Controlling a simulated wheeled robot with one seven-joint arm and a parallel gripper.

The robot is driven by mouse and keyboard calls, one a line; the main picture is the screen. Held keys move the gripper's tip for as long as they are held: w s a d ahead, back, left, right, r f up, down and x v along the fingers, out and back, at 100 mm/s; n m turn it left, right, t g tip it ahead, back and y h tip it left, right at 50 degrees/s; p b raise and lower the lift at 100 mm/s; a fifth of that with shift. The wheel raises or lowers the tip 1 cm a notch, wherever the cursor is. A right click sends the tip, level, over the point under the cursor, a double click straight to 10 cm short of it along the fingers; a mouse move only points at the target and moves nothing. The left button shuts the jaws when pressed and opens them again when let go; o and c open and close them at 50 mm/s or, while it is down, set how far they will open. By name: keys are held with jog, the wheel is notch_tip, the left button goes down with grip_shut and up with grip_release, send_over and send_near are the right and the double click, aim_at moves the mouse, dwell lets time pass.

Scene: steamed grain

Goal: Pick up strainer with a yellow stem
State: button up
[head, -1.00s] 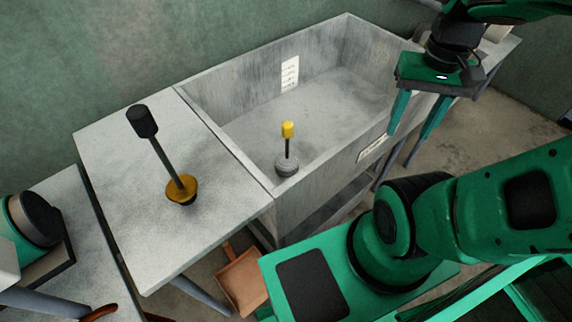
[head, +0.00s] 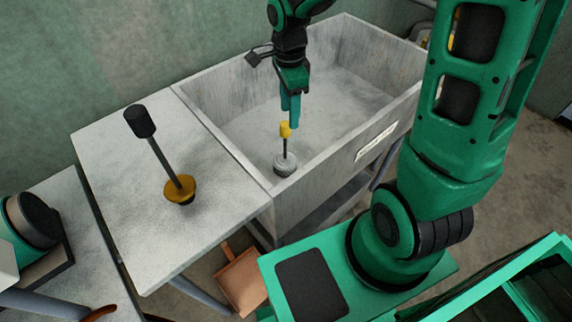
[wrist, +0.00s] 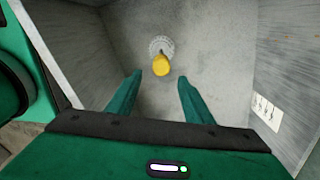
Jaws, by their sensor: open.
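The strainer (head: 285,164) stands upright in the near left corner of the grey sink basin. It has a round grey base, a thin dark rod and a yellow top (head: 285,129). My gripper (head: 290,118) is over the sink, pointing down, with its green fingers just above and behind the yellow top in the head view. In the wrist view my gripper (wrist: 158,88) is open and empty. The yellow top (wrist: 161,65) shows just ahead of the gap between the fingertips, with the grey base (wrist: 161,46) partly hidden behind it.
The sink's walls (head: 225,150) rise around the strainer. A brown dustpan-like object (head: 240,280) lies below. The rest of the basin looks clear.

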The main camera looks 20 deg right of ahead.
aim_at(285, 139)
jog(key=shift+w+a+f+m, duration=0.2)
jog(key=shift+a+f, duration=0.1)
jog(key=shift+a, duration=0.15)
jog(key=shift+w+a+f+m, duration=0.2)
jog(key=shift+a+f, duration=0.1)
jog(key=shift+a, duration=0.1)
notch_tip(285, 139, down, 5)
jog(key=shift+s+d+f, duration=0.1)
jog(key=shift+d+f, duration=0.1)
jog(key=shift+f, duration=1.2)
jog(key=shift+s+d+f, duration=0.1)
jog(key=shift+d+f, duration=0.05)
jog(key=shift+f, duration=1.2)
grip_shut()
